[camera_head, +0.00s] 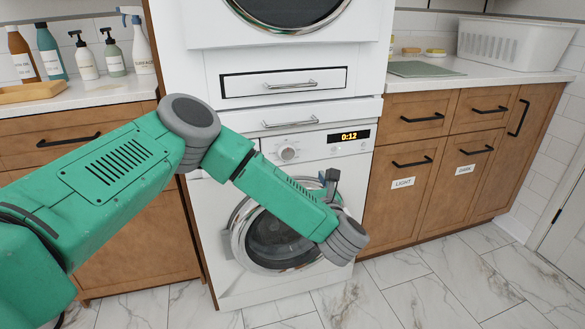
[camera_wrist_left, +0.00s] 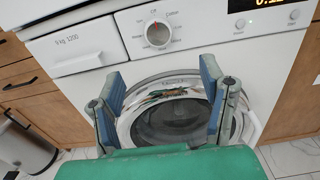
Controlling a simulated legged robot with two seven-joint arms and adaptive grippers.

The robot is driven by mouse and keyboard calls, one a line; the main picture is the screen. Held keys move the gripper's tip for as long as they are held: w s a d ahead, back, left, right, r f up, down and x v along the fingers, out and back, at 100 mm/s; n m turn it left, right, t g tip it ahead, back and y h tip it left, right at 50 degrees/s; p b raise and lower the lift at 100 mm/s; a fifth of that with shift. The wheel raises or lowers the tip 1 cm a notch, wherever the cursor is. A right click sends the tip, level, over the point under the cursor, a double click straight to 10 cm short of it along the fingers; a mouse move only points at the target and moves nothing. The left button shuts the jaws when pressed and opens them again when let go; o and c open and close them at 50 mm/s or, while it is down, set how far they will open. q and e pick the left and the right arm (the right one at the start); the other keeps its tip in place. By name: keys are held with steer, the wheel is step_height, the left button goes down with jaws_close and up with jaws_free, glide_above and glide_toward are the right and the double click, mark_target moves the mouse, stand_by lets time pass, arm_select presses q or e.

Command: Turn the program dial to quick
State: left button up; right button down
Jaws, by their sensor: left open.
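The program dial (camera_head: 288,153) is a round knob on the white washer's control panel, left of a display (camera_head: 349,136) reading 0:12. In the left wrist view the dial (camera_wrist_left: 158,33) is white with a red mark near its top and small labels around it, too small to read surely. My left arm crosses in front of the washer. In the left wrist view my left gripper (camera_wrist_left: 167,100) is open and empty, its two fingers apart in front of the round door, below the dial and not touching it. In the head view the gripper's fingers are mostly hidden behind the wrist.
The washer door (camera_head: 240,228) is a round glass porthole, which looks shut. A drawer (camera_head: 285,83) and another machine are above. Wooden cabinets (camera_head: 419,163) stand on both sides. Bottles (camera_head: 85,60) and a white basket (camera_head: 515,42) are on the counters.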

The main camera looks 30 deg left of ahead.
mark_target(288, 155)
arm_select(q)
steer(key=b+x, duration=0.3)
steer(key=x, duration=1)
steer(key=shift+f+b, duration=0.1)
steer(key=shift+b, duration=0.25)
steer(key=shift+w+a, duration=0.25)
steer(key=shift+a, duration=0.3)
steer(key=c, duration=1.1)
